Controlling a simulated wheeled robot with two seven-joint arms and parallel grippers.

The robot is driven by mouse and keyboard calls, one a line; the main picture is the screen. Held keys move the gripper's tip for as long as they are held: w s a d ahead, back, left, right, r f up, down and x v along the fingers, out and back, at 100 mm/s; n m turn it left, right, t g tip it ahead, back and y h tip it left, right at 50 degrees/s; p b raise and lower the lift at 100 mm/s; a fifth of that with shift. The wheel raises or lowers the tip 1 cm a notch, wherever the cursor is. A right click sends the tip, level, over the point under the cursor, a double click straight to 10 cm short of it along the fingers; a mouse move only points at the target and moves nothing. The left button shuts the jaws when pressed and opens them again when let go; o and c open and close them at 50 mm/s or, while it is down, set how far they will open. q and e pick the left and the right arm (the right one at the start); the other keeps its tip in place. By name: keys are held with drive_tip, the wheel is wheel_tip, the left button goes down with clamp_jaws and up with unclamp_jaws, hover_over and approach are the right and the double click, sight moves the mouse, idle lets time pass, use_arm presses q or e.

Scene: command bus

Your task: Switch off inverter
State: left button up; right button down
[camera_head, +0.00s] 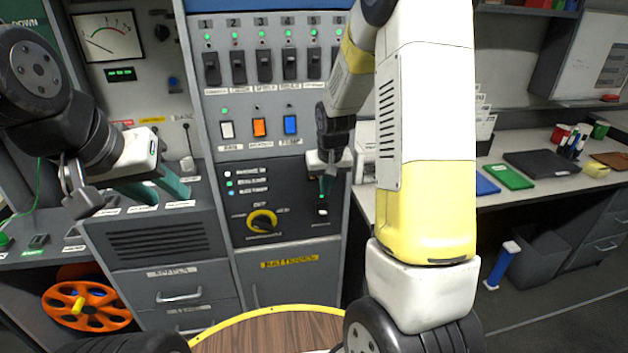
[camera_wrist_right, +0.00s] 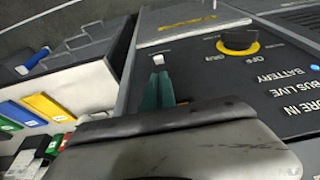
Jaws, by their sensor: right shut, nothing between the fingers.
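A small white switch (camera_head: 323,212) sits at the lower right of the dark lower panel, with a label too small to read; I cannot tell from the label whether it is the inverter's. In the right wrist view this white switch (camera_wrist_right: 158,59) lies just beyond my fingertips. My right gripper (camera_head: 326,188) is shut and empty, its green fingers pointing down at the panel just above the switch. The fingers (camera_wrist_right: 160,82) also show in the wrist view; contact is not visible. My left gripper (camera_head: 158,193) is open and empty, above the left console.
A yellow-ringed rotary knob (camera_head: 262,221) is left of the switch. White, orange (camera_head: 260,128) and blue rockers and a row of black breakers (camera_head: 264,68) sit above. An orange reel (camera_head: 85,305) is at lower left. A desk with coloured folders (camera_head: 508,177) stands at right.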

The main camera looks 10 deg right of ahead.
sight(322, 211)
drive_tip(key=x, duration=0.7)
drive_tip(key=shift+w+f, duration=0.15)
drive_tip(key=shift+f, duration=0.25)
